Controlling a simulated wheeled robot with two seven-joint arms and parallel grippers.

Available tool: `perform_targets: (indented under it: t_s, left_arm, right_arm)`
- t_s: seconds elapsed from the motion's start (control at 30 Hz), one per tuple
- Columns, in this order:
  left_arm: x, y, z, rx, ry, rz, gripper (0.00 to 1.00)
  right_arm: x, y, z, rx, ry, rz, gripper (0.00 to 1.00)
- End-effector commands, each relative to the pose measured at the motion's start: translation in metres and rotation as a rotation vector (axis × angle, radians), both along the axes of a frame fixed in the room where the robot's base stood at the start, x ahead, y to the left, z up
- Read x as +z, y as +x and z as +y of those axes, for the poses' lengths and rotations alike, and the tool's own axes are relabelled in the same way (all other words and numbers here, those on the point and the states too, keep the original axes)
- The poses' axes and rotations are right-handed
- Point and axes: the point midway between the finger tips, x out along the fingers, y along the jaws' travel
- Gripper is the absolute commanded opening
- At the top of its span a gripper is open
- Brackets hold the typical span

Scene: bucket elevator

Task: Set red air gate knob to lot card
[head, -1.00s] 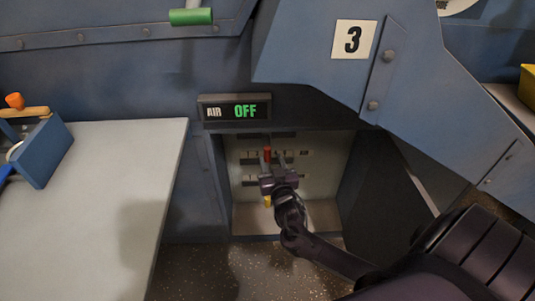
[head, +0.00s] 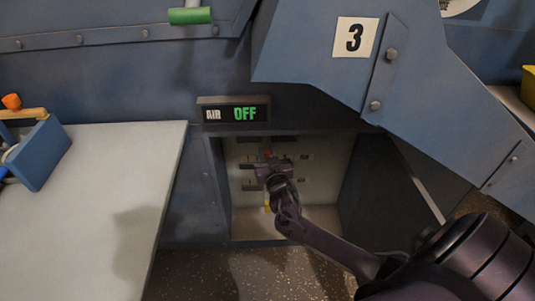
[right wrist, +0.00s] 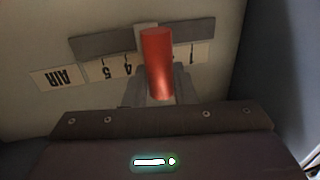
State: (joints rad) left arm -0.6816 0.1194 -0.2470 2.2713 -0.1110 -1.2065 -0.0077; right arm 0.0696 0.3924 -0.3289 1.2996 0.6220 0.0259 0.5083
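The red air gate knob (right wrist: 157,62) is a red cylinder standing out from a pale panel. In the right wrist view it sits between the two fingers of my right gripper (right wrist: 160,85), close to both; whether they press on it cannot be told. A scale strip beside it reads AIR (right wrist: 58,77), 5, 4 and 1, upside down; the knob hides the middle numbers. In the head view my right gripper (head: 268,164) reaches into the recess and mostly covers the knob (head: 268,153). No lot card can be made out. My left gripper is out of view.
The recess (head: 232,222) has dark side walls close around my right arm. A yellow knob (head: 267,208) shows below my gripper. A grey table (head: 95,210) stands at the left, with a blue holder (head: 40,155).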

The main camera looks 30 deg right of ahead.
Motion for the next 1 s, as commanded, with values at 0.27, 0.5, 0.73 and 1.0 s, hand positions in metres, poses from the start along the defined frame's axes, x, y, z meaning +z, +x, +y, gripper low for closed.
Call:
perform_targets:
  t_s: [0.27,0.5,0.73,1.0]
  left_arm:
    - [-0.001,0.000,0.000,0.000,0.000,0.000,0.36]
    - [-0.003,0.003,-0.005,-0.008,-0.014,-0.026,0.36]
    - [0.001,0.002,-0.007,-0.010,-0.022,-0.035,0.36]
    - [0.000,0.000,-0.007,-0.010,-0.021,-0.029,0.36]
  right_arm:
    - [-0.001,0.001,0.003,0.002,0.004,0.000,0.00]
    - [-0.001,0.018,0.030,0.003,0.007,-0.001,0.00]
    - [-0.001,0.019,0.032,0.004,0.004,0.002,0.00]
    - [-0.001,0.018,0.031,0.002,0.003,0.001,0.42]
